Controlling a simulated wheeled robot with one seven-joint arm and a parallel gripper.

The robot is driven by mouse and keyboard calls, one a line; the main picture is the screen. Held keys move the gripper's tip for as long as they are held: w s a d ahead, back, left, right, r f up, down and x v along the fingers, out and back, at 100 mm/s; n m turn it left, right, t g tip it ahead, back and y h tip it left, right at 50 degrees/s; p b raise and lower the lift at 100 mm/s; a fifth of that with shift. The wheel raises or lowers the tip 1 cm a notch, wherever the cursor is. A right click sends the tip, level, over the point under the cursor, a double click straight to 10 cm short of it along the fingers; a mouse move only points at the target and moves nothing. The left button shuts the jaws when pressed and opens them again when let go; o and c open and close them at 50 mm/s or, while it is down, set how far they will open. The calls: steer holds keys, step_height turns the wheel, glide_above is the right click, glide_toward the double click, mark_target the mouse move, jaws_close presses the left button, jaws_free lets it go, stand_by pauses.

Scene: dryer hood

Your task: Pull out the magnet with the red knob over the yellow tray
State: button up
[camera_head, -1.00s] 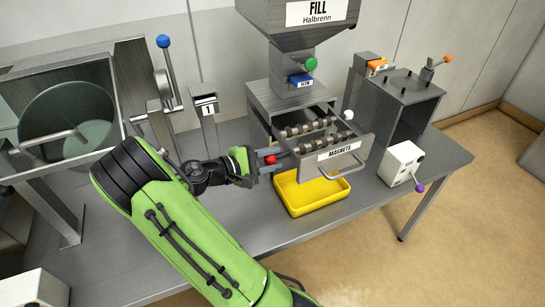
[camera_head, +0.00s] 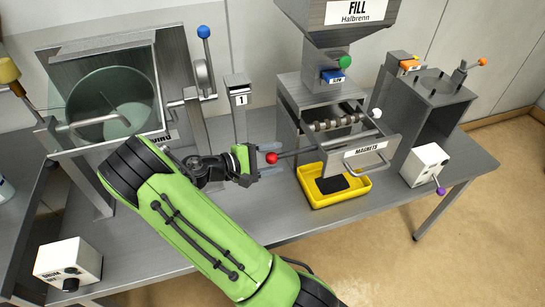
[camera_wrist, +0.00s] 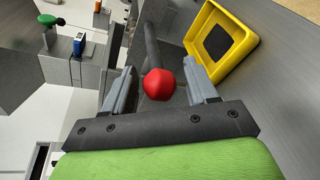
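The red knob (camera_head: 271,158) sits at the end of a plain grey rod (camera_head: 290,154) that sticks out leftward from the magnet drawer (camera_head: 366,149). In the wrist view the red knob (camera_wrist: 160,85) is between my gripper's fingers (camera_wrist: 162,78), with a gap on both sides. My gripper (camera_head: 270,159) is open around the knob. The yellow tray (camera_head: 363,188) lies on the table below the drawer and holds a flat black patch (camera_head: 331,184). The drawer shows one ridged magnet bar (camera_head: 335,124), with a white knob (camera_head: 376,113) near its right end.
The drawer housing (camera_head: 290,130) stands under the fill hopper (camera_head: 352,45). A grey box unit (camera_head: 437,95) and a white control box (camera_head: 424,165) stand to the right. A post labelled 1 (camera_head: 238,95) and a glass-fronted drum (camera_head: 110,100) are at the left.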

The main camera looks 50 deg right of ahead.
steer(key=p+v, duration=0.3)
steer(key=v, duration=1.2)
steer(key=shift+w+a+p, duration=0.2)
steer(key=shift+a+p, duration=0.15)
steer(key=shift+p, duration=0.05)
steer(key=shift+r, duration=0.2)
